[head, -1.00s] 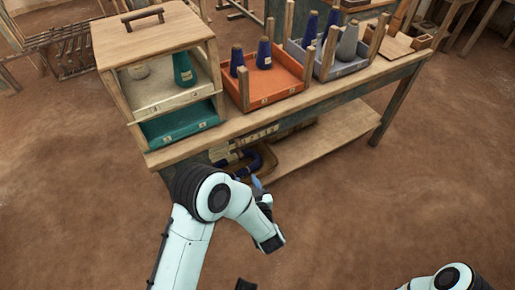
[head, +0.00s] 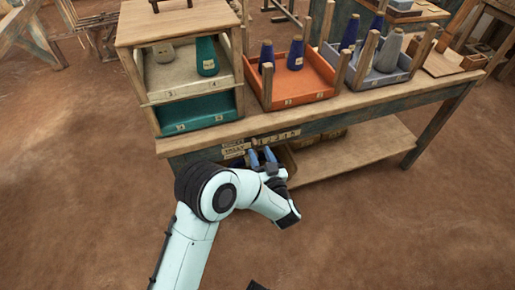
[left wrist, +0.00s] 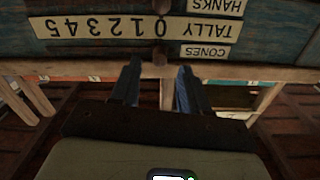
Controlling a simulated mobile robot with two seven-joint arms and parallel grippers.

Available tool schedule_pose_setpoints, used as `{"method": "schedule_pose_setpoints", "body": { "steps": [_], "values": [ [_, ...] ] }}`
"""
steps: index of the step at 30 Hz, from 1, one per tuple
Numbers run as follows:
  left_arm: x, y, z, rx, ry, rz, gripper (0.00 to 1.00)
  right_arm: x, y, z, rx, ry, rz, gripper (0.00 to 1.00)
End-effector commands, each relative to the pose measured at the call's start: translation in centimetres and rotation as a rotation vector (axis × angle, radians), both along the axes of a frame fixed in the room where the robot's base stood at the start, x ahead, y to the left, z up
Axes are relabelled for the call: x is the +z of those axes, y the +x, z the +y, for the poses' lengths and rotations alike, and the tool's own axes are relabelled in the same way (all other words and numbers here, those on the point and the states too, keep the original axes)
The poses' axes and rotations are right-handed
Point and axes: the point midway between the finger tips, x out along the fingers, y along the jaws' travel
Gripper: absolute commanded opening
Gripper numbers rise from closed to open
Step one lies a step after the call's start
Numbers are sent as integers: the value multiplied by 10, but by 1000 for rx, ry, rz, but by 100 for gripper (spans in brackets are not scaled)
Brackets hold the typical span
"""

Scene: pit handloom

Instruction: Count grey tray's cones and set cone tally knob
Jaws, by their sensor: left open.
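The grey tray (head: 372,82) stands at the right of the bench top. In it I see two blue cones (head: 349,32) and a grey cone (head: 389,52); the front posts partly hide the inside. In the left wrist view the tally strip (left wrist: 100,28) appears upside down, with digits 0 to 5 and a "CONES" label (left wrist: 206,51). A dark round knob (left wrist: 160,56) is near the 0 end. My left gripper (head: 262,158) is open and empty at the bench's front edge. In the left wrist view its fingers (left wrist: 157,82) straddle the knob's line, just short of it.
An orange tray (head: 290,98) with two blue cones stands mid-bench. Left of it are a cream tray (head: 185,92) with a pale and a green cone, and a teal tray (head: 200,117) below. A "HANKS" row (left wrist: 216,6) with another knob (left wrist: 161,6) adjoins the tally strip. A lower shelf (head: 350,155) lies beneath.

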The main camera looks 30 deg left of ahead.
Motion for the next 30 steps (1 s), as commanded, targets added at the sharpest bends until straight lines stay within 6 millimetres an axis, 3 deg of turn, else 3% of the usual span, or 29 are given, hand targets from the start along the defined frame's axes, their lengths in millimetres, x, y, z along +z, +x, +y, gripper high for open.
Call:
{"method": "schedule_pose_setpoints", "body": {
  "steps": [6,18,23,30],
  "values": [
    [-1,19,23,1,-1,0,45,-6,9,-5,-9,-12,-23,46],
    [0,24,28,-2,0,1,45,-6,11,-6,-12,-14,-30,46],
    [0,24,28,-1,1,1,0,-6,11,-6,-11,-14,-29,46],
    [0,27,26,-2,-1,1,0,-6,10,-6,-11,-13,-27,46]
  ]
}}
